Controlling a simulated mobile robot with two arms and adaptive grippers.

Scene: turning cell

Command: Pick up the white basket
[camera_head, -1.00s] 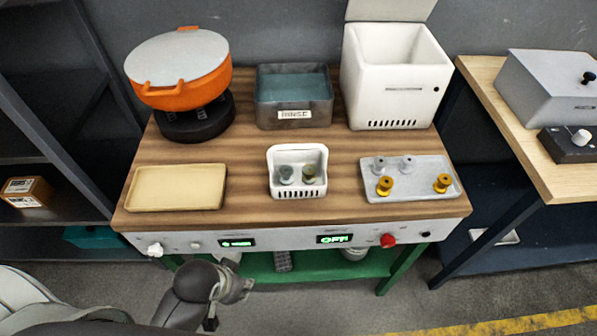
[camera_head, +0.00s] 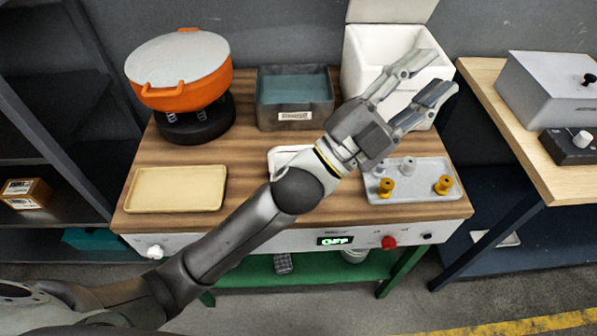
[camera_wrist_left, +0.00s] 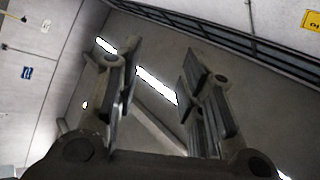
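The white basket (camera_head: 283,158) stands on the wooden bench top near its front middle. My left arm and hand now cover most of it; only its upper left part shows, and the pieces inside it are hidden. My left gripper (camera_head: 432,74) is open and empty, raised above the bench in front of the white box-shaped unit, up and to the right of the basket in the picture. In the left wrist view the open fingers (camera_wrist_left: 155,85) point at the walls and ceiling, with nothing between them. My right gripper is not in view.
An orange pot (camera_head: 180,75) sits on a black burner at the back left. A grey rinse tub (camera_head: 295,115) and a white open unit (camera_head: 365,60) stand behind. A beige tray (camera_head: 175,188) lies front left; a grey plate (camera_head: 415,190) with several pegs lies right.

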